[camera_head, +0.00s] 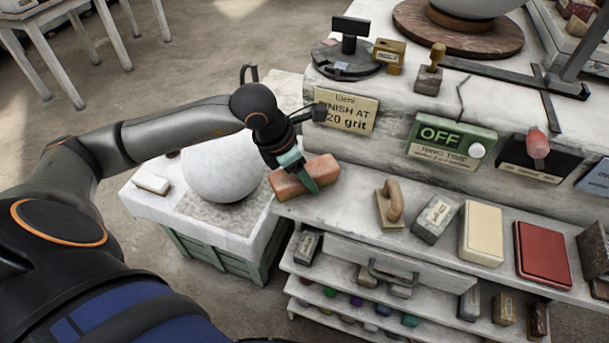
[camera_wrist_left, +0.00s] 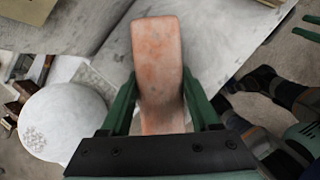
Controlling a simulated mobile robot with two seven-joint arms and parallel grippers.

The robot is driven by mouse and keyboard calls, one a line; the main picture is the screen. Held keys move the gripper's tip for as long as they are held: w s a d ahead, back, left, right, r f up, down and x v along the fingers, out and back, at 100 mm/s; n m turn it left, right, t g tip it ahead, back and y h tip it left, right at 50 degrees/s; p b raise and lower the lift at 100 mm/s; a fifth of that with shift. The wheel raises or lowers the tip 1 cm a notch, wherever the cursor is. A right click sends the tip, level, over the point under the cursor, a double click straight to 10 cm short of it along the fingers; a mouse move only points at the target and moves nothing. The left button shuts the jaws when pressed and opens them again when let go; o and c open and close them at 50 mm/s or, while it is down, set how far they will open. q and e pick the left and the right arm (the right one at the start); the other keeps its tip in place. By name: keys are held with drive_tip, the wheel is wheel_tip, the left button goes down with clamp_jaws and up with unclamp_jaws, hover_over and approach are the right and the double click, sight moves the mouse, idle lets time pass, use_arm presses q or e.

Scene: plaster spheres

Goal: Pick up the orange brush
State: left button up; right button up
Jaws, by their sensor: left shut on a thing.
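The orange brush (camera_head: 305,177) is a worn, orange-pink block at the left end of the top shelf. My left gripper (camera_head: 303,176) is shut on it, with one green finger across its near side. In the left wrist view the brush (camera_wrist_left: 158,65) stands lengthwise between the two green fingers, and its near end is hidden by the gripper's dark body. I cannot tell whether its underside touches the shelf. My right gripper is not in the head view. Dark and green parts at the right of the left wrist view may belong to my right arm, but its jaws are unclear.
The shelf (camera_head: 345,205) also holds a wooden-handled float (camera_head: 389,205), a grey block (camera_head: 435,219), a cream block (camera_head: 481,233) and a red block (camera_head: 542,254). A white sphere (camera_head: 221,168) stands on a plinth just left of the gripper. A sign (camera_head: 345,111) hangs behind.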

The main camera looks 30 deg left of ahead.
sight(311, 169)
use_arm(q)
clamp_jaws()
drive_tip(key=shift+r, duration=0.1)
drive_tip(key=shift+r, duration=0.5)
drive_tip(key=shift+d+r, duration=0.2)
drive_tip(key=shift+r, duration=1.05)
drive_tip(key=s+d+r+b, duration=0.1)
drive_tip(key=s+d+r, duration=0.4)
drive_tip(key=d+r, duration=0.4)
drive_tip(key=d, duration=0.3)
drive_tip(key=shift+s+d+r, duration=0.2)
drive_tip(key=shift+d, duration=0.1)
